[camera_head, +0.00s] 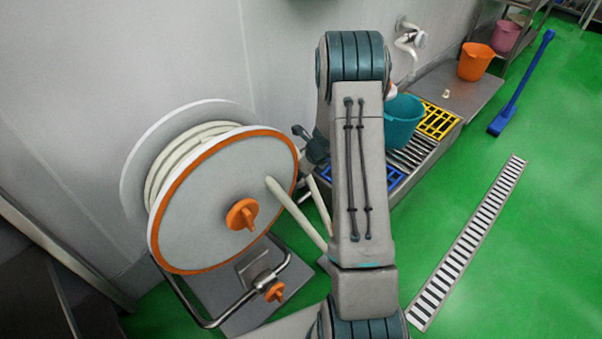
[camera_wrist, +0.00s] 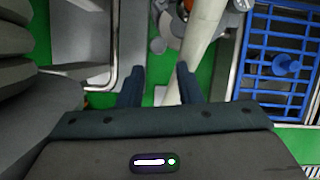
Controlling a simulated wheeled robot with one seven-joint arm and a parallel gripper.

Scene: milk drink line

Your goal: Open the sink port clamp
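My gripper (camera_wrist: 160,78) shows in the wrist view with its two dark fingers apart, open. A pale hose (camera_wrist: 202,38) runs down from the top and passes behind the right finger; I cannot tell whether they touch.
A hose reel (camera_head: 225,205) with an orange knob (camera_head: 242,214) stands left of my arm. A blue grate (camera_head: 388,178), a teal bucket (camera_head: 401,122) and a yellow grate (camera_head: 437,122) are to the right.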

